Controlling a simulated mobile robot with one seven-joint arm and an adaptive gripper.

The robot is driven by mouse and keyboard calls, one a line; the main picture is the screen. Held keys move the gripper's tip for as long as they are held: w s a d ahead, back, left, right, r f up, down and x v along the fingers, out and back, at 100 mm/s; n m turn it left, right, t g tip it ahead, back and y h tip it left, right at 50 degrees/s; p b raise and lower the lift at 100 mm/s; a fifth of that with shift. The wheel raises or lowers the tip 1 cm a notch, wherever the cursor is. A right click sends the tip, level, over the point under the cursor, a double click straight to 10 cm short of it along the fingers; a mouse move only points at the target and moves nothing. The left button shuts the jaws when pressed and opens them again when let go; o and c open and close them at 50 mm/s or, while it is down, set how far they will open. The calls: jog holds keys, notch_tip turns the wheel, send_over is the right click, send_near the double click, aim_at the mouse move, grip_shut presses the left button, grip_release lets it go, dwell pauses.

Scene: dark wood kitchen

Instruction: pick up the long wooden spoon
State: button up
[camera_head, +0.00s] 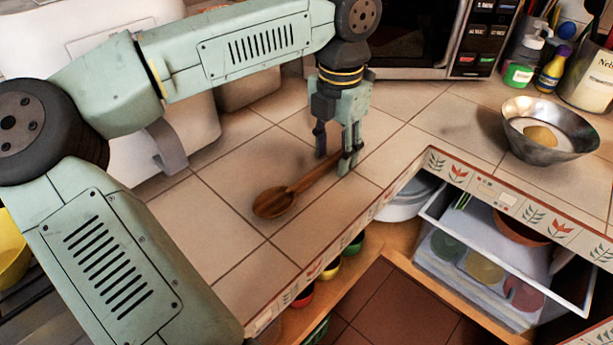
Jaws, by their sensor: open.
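The long wooden spoon (275,202) lies on the tiled counter, its bowl toward the lower left and its handle running to the upper right. My gripper (333,163) points down over the handle's far end. Its fingers are apart, with the handle end at or between them. The tip of the handle is partly hidden by the fingers. I cannot tell whether the fingers touch the handle.
A metal bowl (549,130) with something yellowish inside stands on the counter at right. A microwave (410,40) stands behind my gripper. Bottles (553,68) stand at the back right. The counter's front edge is near the spoon, above an open drawer (500,255).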

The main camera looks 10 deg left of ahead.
grip_shut()
dwell(0.4)
jog(key=shift+r, duration=0.15)
